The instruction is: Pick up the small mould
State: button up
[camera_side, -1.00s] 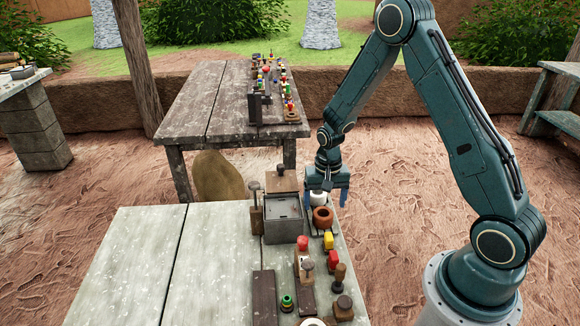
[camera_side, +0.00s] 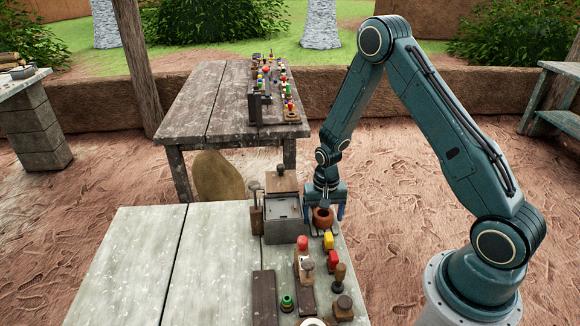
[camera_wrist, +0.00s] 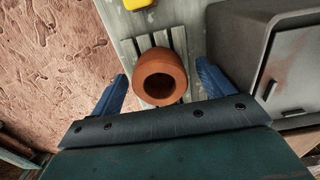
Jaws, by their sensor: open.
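The small mould appears to be the round terracotta ring (camera_side: 322,217) with a hole in its middle, at the right edge of the near table beside the grey box. In the wrist view the ring (camera_wrist: 162,76) sits on a slatted rack (camera_wrist: 150,40), between my two blue fingers. My gripper (camera_side: 325,211) points down over it, a finger on each side. The gripper (camera_wrist: 162,88) is open, with gaps between the fingers and the ring. The white ring that stood behind it is hidden by my gripper.
A grey metal box (camera_side: 283,218) stands close to the left of my gripper. The left part of the near table (camera_side: 150,265) is clear.

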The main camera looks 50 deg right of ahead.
jog(key=c, duration=1.2)
jog(key=shift+o, duration=0.2)
jog(key=shift+r, duration=0.1)
notch_tip(320, 180, up, 20)
dwell(0.6)
